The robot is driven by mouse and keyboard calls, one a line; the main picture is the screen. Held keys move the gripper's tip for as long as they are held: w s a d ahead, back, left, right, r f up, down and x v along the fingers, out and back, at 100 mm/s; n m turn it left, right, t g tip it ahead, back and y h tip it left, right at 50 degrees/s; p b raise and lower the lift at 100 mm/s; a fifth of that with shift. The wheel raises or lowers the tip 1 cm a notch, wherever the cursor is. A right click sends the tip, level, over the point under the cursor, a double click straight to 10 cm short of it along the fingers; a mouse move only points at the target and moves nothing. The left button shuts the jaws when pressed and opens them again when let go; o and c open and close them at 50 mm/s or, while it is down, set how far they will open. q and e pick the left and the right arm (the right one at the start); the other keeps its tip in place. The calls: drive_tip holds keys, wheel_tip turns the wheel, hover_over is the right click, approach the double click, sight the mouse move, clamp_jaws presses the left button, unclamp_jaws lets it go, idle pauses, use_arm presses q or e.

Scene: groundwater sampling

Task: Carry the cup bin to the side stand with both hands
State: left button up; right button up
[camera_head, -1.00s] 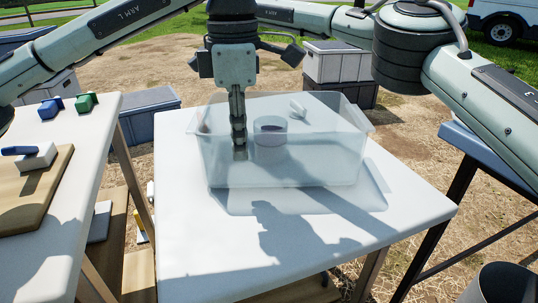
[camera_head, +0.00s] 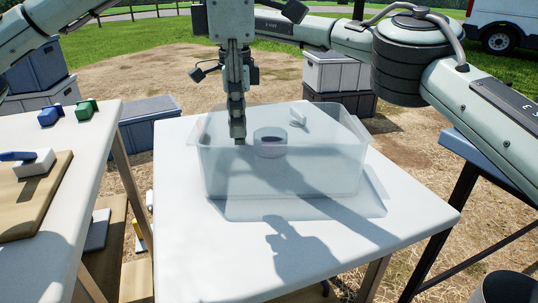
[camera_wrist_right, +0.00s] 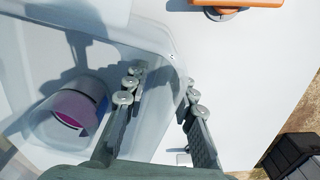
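The clear cup bin (camera_head: 320,175) stands on the white table. A clear cup (camera_head: 270,142) with a purple inside stands in it; the cup (camera_wrist_right: 75,115) also shows in the right wrist view. My right gripper (camera_wrist_right: 160,85) is open, its fingers on either side of a bin wall, with a gap on the outer side. In the head view, gripper parts overlap above the bin's left half.
The white table (camera_head: 190,250) has bare room in front of the bin. A left table (camera_head: 40,260) holds a board and blue and green items. A blue-topped stand (camera_head: 470,150) is at the right. Crates (camera_head: 335,72) stand behind. An orange item (camera_wrist_right: 240,4) shows in the wrist view.

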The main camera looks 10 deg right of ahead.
drive_tip(key=shift+r, duration=0.3)
use_arm(q)
wheel_tip(320, 180, up, 5)
drive_tip(key=shift+r, duration=0.1)
use_arm(e)
wheel_tip(320, 180, up, 7)
